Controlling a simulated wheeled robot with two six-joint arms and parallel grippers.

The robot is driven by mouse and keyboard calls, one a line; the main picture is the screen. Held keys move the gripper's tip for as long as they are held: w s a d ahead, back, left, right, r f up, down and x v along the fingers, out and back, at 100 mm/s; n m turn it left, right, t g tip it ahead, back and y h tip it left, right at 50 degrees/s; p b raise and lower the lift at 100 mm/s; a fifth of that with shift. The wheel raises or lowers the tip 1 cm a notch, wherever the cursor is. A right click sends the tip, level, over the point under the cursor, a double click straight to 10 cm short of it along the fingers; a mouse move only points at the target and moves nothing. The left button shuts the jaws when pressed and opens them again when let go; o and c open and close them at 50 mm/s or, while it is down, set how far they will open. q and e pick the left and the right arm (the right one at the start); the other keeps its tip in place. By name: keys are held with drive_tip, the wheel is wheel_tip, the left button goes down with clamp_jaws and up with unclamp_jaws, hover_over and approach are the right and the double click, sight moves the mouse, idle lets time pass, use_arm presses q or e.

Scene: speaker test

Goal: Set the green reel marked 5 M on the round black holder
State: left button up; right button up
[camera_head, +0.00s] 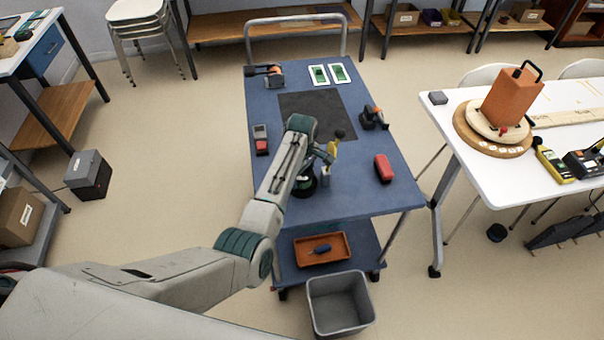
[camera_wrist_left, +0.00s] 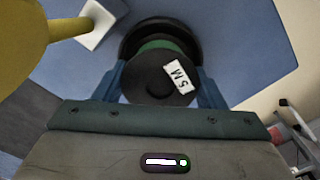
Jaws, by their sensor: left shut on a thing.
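My left gripper (camera_head: 308,178) is low over the blue cart, right of its middle in depth towards the near end. In the left wrist view its two blue fingers (camera_wrist_left: 160,82) are shut on the green reel (camera_wrist_left: 148,88), whose dark end face bears a white 5 M label. A green band shows past that face. The round black holder (camera_wrist_left: 160,27) shows just behind the reel, mostly hidden by it. In the head view the arm hides the reel, and a dark round edge (camera_head: 304,191) shows below the gripper. I cannot tell whether reel and holder touch.
A yellow thing (camera_head: 332,149) stands close beside the gripper, with a small white block (camera_head: 325,171) near it. A red case (camera_head: 384,168) lies to the right on the cart. A dark mat (camera_head: 318,104) lies farther back. A grey bin (camera_head: 340,303) stands on the floor in front.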

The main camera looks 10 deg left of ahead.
use_arm(q)
drive_tip(key=shift+p, duration=0.45)
drive_tip(key=shift+f, duration=0.35)
idle(0.4)
drive_tip(key=o, duration=0.7)
drive_tip(key=shift+o, duration=0.2)
drive_tip(key=shift+r, duration=0.15)
wheel_tip(320, 180, up, 11)
drive_tip(key=p, duration=1.1)
drive_tip(key=shift+s+f, duration=0.1)
drive_tip(key=shift+f, duration=0.1)
